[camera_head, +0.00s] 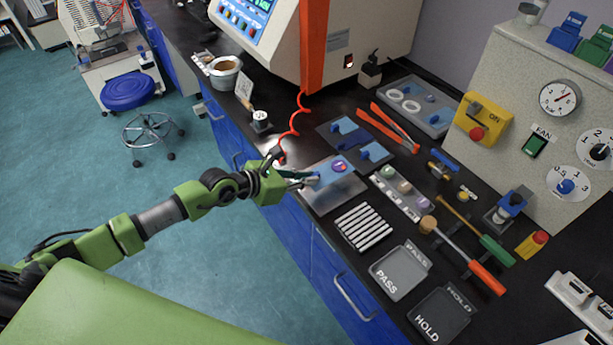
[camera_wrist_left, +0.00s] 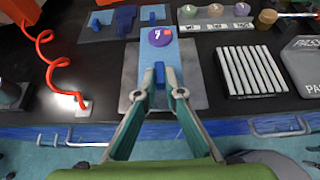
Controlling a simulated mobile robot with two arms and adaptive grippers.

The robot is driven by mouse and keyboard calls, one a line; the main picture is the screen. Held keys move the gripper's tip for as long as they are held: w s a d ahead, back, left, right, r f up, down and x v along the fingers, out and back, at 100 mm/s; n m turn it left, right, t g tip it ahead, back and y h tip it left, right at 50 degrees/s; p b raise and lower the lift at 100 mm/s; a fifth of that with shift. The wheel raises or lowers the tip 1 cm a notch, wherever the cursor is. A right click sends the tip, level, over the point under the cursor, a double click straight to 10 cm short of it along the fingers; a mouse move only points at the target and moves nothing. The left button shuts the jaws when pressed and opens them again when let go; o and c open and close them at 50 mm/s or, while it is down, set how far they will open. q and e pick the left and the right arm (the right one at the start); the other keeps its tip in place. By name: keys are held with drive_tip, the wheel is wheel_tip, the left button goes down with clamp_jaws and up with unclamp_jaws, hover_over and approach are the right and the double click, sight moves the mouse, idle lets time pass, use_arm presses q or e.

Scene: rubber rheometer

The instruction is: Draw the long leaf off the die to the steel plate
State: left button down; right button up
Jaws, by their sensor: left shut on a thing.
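The long light-blue leaf (camera_head: 328,176) lies over the grey steel plate (camera_head: 334,198) near the bench's front edge; in the left wrist view the leaf (camera_wrist_left: 142,101) covers the middle of the plate (camera_wrist_left: 190,95). A purple disc (camera_head: 339,166) with a white mark sits on the leaf's far end; it also shows in the wrist view (camera_wrist_left: 156,37). My left gripper (camera_head: 312,180) is shut on the leaf's upright blue tab (camera_wrist_left: 159,73). I cannot tell which piece is the die, or whether the leaf touches the plate all along. My right gripper is out of view.
Dark plates with blue blocks (camera_head: 343,126) lie just behind the leaf. A rack of white strips (camera_head: 365,228) and a tray of round samples (camera_head: 398,192) stand to the right. A red coiled cord (camera_head: 294,124) hangs at the left. PASS (camera_head: 388,281) and HOLD trays are farther right.

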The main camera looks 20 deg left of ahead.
sight(306, 195)
use_arm(q)
drive_tip(key=shift+f+b, duration=1.5)
drive_tip(key=shift+f, duration=0.6)
drive_tip(key=c, duration=2.1)
unclamp_jaws()
drive_tip(key=shift+r, duration=0.1)
drive_tip(key=shift+p+v, duration=0.8)
drive_tip(key=shift+v, duration=0.25)
drive_tip(key=p+v, duration=0.2)
drive_tip(key=v, duration=0.3)
drive_tip(key=shift+r, duration=0.15)
